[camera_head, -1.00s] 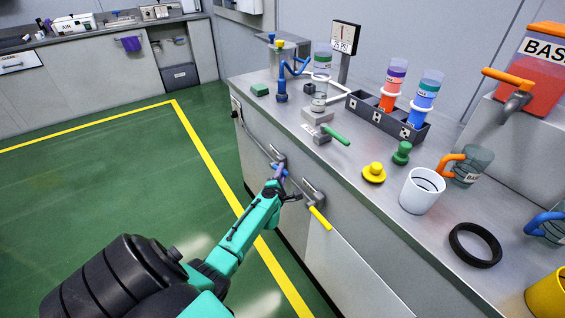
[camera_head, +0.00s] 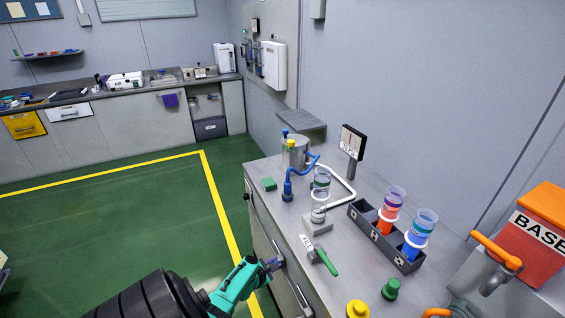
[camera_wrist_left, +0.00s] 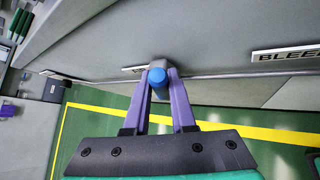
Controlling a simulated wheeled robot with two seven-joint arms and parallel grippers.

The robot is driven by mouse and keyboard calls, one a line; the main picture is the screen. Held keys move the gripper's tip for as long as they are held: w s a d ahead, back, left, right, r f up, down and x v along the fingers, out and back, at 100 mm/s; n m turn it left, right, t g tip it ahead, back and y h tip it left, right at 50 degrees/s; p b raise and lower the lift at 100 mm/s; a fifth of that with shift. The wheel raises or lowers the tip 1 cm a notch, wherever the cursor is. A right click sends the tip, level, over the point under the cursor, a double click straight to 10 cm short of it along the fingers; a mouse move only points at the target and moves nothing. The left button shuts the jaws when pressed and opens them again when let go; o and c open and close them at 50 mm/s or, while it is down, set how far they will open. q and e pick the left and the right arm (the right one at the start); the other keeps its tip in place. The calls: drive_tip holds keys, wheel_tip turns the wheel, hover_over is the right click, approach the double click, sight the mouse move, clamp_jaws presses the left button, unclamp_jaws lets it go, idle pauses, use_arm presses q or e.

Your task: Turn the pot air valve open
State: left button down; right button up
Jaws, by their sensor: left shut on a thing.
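My left gripper (camera_head: 271,265) is at the front face of the bench, shut on a blue-tipped valve handle. In the left wrist view, its two purple fingers (camera_wrist_left: 160,92) lie on either side of the blue handle end (camera_wrist_left: 157,78), close against the cabinet front. The handle's label behind is mostly hidden, so I cannot read it. A grey metal pot (camera_head: 296,153) with a yellow knob stands at the far end of the bench, and a blue hose (camera_head: 309,172) runs from it. My right gripper is not in view.
A "BLEED" label (camera_wrist_left: 287,56), partly cut off, is right of the handle. Green floor left of the bench is clear.

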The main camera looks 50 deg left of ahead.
use_arm(q)
drive_tip(key=shift+w+a+r+n+h, duration=0.4)
drive_tip(key=shift+a+r+h, duration=0.1)
drive_tip(key=shift+a, duration=0.15)
drive_tip(key=shift+a+g+h, duration=0.25)
drive_tip(key=shift+g+h, duration=0.05)
drive_tip(key=shift+h, duration=0.1)
drive_tip(key=shift+w+a+n+g+h+b, duration=0.2)
drive_tip(key=shift+a+n+g+h+b, duration=0.4)
drive_tip(key=shift+h+b, duration=0.4)
drive_tip(key=shift+a+r+n+b, duration=0.1)
drive_tip(key=shift+a+n+b, duration=0.2)
drive_tip(key=shift+b, duration=0.25)
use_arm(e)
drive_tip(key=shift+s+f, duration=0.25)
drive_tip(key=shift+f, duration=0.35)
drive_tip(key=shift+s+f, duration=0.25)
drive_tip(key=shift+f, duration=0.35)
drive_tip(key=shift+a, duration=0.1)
use_arm(q)
drive_tip(key=c, duration=0.8)
unclamp_jaws()
drive_tip(key=shift+o, duration=0.2)
